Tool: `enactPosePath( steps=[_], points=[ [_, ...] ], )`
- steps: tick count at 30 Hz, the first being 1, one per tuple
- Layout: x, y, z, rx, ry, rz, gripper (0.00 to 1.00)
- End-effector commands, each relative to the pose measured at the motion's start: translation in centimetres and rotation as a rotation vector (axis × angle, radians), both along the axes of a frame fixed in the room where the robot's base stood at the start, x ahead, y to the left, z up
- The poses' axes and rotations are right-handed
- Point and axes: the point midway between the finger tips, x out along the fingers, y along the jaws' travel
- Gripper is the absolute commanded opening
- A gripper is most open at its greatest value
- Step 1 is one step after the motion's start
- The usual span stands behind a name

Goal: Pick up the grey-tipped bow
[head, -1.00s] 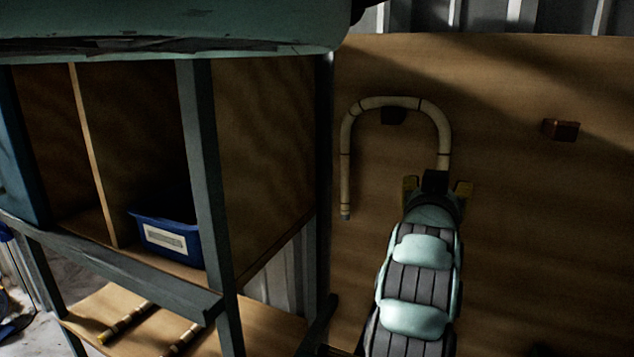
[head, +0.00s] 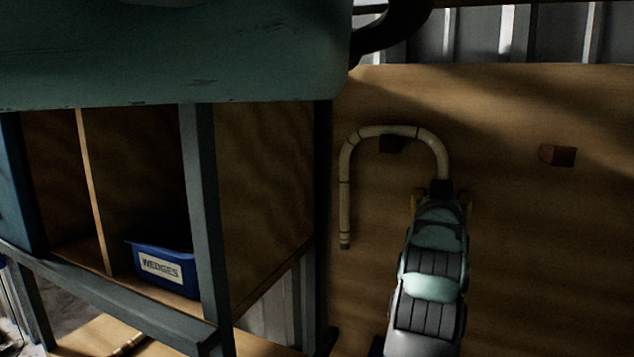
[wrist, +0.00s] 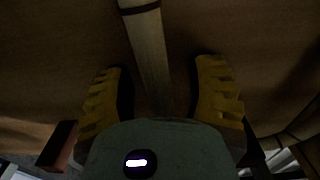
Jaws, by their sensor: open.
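The bow (head: 345,190) is a pale rattan U turned upside down, with dark bands, hung over a dark peg (head: 392,144) on a wooden board. Its left leg ends in a grey tip. Its right leg runs down to my gripper (head: 441,200), whose wrist hides that leg's lower end. In the wrist view, the bow's rod (wrist: 148,50) runs down between the two yellow fingers of my gripper (wrist: 163,90), with a gap on each side. The gripper is open, and the fingers appear apart from the rod.
A second, reddish-brown peg (head: 560,155) on the board at the right is bare. At the left stands a shelf frame (head: 203,200) with a blue bin (head: 162,268) labelled WEDGES. A rattan piece (head: 128,344) lies on the lower shelf. A large teal surface (head: 180,60) fills the upper left.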

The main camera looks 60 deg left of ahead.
Motion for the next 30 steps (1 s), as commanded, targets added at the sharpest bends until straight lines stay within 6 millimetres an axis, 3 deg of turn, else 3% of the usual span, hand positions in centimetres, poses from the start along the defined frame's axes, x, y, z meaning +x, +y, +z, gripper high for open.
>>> enactPosePath(
  steps=[9, 25, 30],
  points=[
    [0.22, -0.01, -0.04, 0.000, 0.001, -0.002, 0.57],
    [0.18, 0.01, -0.04, 0.000, 0.001, -0.002, 0.02],
    [0.17, 0.01, -0.04, 0.000, 0.001, -0.002, 0.00]
  ],
)
